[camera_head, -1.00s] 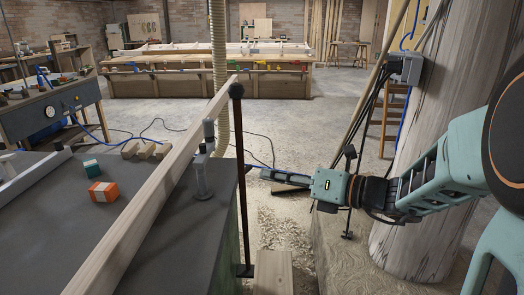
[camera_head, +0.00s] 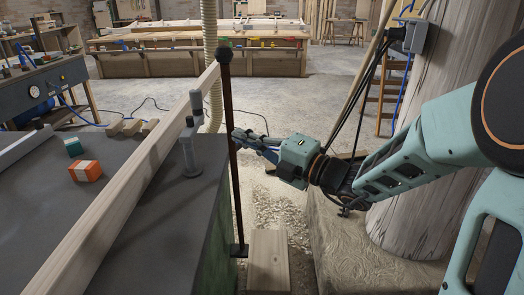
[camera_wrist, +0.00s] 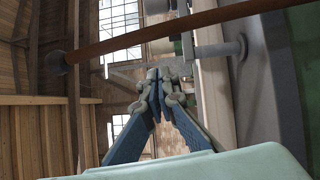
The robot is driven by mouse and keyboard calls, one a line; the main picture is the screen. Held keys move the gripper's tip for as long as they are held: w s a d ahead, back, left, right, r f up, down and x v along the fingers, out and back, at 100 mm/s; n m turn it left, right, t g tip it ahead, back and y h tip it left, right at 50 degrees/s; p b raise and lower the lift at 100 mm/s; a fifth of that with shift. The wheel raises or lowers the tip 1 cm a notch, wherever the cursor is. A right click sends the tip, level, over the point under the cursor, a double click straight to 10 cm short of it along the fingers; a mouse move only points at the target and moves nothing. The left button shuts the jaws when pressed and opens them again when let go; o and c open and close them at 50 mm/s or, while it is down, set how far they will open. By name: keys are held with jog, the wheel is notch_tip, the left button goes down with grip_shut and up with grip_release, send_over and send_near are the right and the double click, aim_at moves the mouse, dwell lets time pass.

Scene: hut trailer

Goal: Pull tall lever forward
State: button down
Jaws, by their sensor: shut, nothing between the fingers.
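The tall lever (camera_head: 231,165) is a thin dark brown rod with a round black knob on top, standing nearly upright beside the right side of the dark workbench. My gripper (camera_head: 240,138) reaches in from the right, with its fingertips close beside the rod at about mid-height; I cannot tell whether they touch it. In the wrist view, the lever (camera_wrist: 180,30) crosses the top of the picture, with its knob at the left. My gripper (camera_wrist: 160,76) has its fingertips together below the rod there, with nothing between them.
The dark workbench (camera_head: 135,195) holds a long wooden beam (camera_head: 130,190), a grey clamp (camera_head: 188,150) and an orange block (camera_head: 86,171). A thick wooden post (camera_head: 440,150) stands at the right. A wooden board (camera_head: 268,262) lies near the lever's foot.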

jog(key=w, duration=0.1)
jog(key=w+a+b, duration=0.1)
jog(key=w, duration=0.1)
jog(key=w+a, duration=0.1)
jog(key=shift+w+a+r, duration=0.1)
jog(key=shift+w+r, duration=0.2)
